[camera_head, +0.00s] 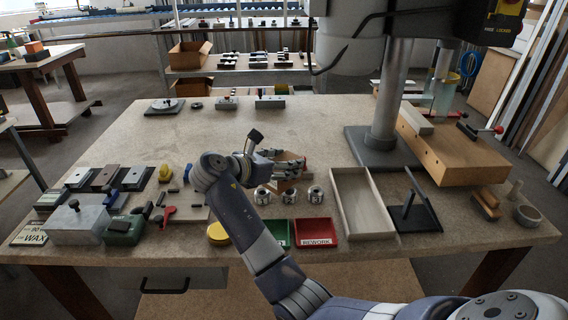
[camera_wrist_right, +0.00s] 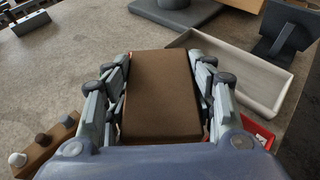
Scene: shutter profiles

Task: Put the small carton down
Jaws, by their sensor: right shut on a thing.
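My right gripper (camera_head: 290,164) is over the middle of the table, left of the long pale tray. In the right wrist view the gripper (camera_wrist_right: 163,80) is shut on a small brown carton (camera_wrist_right: 163,98), with a finger against each long side. The carton's broad face fills the middle of that view. In the head view the gripper hides most of this spot, and I cannot tell whether the carton touches the table (camera_head: 310,125). My left gripper is not in view.
The pale tray (camera_head: 346,206) lies to the right, and a red REWORK bin (camera_head: 316,231) in front. Several metal parts (camera_head: 289,196) stand close by. A grey column base (camera_head: 380,158) is behind right. The table's back middle is clear.

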